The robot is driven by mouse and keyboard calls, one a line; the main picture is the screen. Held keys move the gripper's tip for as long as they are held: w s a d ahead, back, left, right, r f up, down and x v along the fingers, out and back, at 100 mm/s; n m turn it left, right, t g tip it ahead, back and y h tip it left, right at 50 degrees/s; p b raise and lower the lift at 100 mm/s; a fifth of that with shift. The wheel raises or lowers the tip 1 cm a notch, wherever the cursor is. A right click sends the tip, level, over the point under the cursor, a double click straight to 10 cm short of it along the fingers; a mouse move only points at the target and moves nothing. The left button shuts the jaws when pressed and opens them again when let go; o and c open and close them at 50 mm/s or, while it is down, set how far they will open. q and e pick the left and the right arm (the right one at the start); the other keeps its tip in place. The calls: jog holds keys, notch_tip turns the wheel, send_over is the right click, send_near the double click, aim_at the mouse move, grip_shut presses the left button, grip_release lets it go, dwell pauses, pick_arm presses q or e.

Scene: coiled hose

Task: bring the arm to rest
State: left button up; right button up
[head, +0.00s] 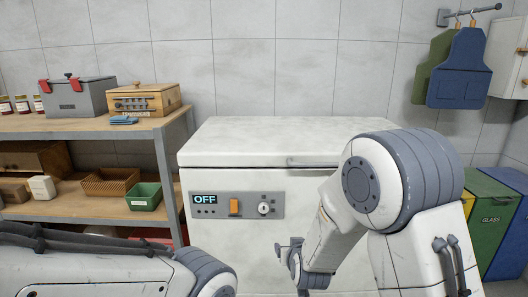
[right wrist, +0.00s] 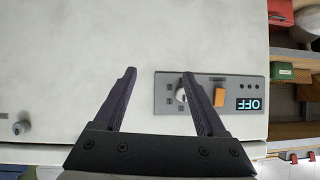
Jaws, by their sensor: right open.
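My right arm (head: 375,195) reaches in front of a white chest freezer (head: 235,150). My right gripper (head: 290,250) hangs low before the freezer's front, right of its control panel (head: 275,200). In the right wrist view the same gripper (right wrist: 159,71) is open, with nothing between its dark fingers. There the panel (right wrist: 200,82) appears upside down, and one finger partly covers its round knob (right wrist: 181,95). The panel's display (head: 205,198) reads OFF, beside an orange switch (head: 235,207). My left arm (head: 90,272) lies across the bottom left; its gripper is out of view.
The freezer lid (head: 270,135) is shut. A wooden shelf (head: 75,125) with boxes and jars stands left. Green and yellow bins (head: 495,215) stand right, and aprons (head: 460,75) hang from a wall rail. A round fitting (right wrist: 22,128) shows on the freezer.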

jog(key=s+d+g+h, duration=0.1)
jog(key=s+d+g, duration=0.4)
jog(key=s, duration=0.6)
jog(key=s+d+g, duration=0.4)
jog(key=s+d, duration=0.3)
jog(key=s, duration=0.4)
jog(key=s+a+r+n+g+y, duration=0.1)
jog(key=s+a+r+n, duration=0.25)
jog(key=s+a, duration=0.3)
jog(key=s+a+r+n+g, duration=0.1)
jog(key=s+a+r+n, duration=0.1)
jog(key=s+a+n, duration=0.35)
notch_tip(320, 180, up, 33)
jog(key=s+a+m+p, duration=0.1)
jog(key=a+m+p, duration=0.1)
jog(key=p, duration=3.1)
jog(key=shift+a, duration=0.25)
